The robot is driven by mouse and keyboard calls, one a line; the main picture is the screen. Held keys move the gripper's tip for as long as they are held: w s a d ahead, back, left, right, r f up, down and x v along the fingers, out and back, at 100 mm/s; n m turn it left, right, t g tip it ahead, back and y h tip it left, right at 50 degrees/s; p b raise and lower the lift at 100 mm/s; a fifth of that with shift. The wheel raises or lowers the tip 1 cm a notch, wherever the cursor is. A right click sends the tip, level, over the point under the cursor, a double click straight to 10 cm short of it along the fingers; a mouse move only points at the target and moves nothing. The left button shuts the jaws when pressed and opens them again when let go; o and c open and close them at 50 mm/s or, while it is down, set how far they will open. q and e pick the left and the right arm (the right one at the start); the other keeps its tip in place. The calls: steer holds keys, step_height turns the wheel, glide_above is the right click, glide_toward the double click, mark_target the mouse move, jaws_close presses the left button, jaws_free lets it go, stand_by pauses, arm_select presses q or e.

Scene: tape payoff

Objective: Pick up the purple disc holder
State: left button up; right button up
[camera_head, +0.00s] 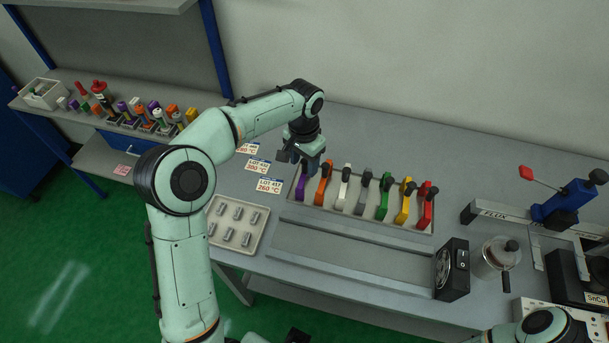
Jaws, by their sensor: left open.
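The purple disc holder (301,187) stands at the left end of a row of coloured holders in a grey tray (362,210). My left gripper (302,162) points down right above it and covers its upper part. The gripper is open; whether its fingers are around the holder or only over it I cannot tell. To its right in the row are an orange holder (322,184), a white one (343,186), a grey one, a green one (383,198), a yellow one and a red one (426,207). My right gripper is not in view.
Label cards (269,186) lie left of the row. A tray with small metal parts (235,222) lies at the front left. A black fan-like box (452,270), a metal pot (497,257) and a blue lever press (568,205) stand to the right.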

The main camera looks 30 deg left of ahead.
arm_select(q)
steer(key=shift+w+f, duration=0.1)
steer(key=shift+f, duration=0.35)
steer(key=shift+c, duration=0.3)
jaws_close()
steer(key=shift+r, duration=0.1)
